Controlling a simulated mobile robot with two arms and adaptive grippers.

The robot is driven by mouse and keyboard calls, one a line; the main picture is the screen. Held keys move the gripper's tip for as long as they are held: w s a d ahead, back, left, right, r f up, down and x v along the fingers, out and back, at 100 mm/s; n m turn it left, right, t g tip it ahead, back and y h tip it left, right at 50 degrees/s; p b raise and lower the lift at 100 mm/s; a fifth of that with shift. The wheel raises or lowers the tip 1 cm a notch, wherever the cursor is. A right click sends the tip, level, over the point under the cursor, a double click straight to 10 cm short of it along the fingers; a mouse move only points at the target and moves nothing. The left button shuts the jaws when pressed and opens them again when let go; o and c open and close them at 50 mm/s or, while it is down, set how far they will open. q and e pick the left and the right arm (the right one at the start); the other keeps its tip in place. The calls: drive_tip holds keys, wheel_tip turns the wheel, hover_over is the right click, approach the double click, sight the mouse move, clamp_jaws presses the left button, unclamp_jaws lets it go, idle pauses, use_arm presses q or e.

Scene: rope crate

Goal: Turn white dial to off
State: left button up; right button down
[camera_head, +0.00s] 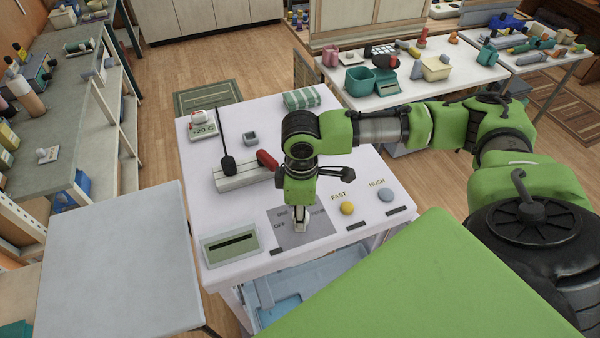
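My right gripper (300,225) reaches in from the right and points straight down over a grey dial plate (285,238) on the white console (235,272). The plate has small lettering, with OFF readable at its left side. A small pale part shows at the fingertips, but I cannot tell whether it is the white dial or the fingers. The dial's pointing direction is hidden by the gripper. Whether the fingers are open or closed is too small to tell. My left gripper is not in view.
The console also holds a yellow button (347,208) marked FAST, a grey-blue button (386,195) marked HUSH, a red-handled lever (266,159), a black lever (228,164), a slotted box (231,246) and a +20 C unit (202,128). A grey table (120,260) stands left.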

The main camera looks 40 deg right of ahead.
drive_tip(key=shift+s+f, duration=0.3)
drive_tip(key=c, duration=1.7)
unclamp_jaws()
drive_tip(key=shift+w, duration=0.2)
drive_tip(key=shift+r, duration=0.15)
drive_tip(key=shift+w+r, duration=0.1)
drive_tip(key=shift+r, duration=2.45)
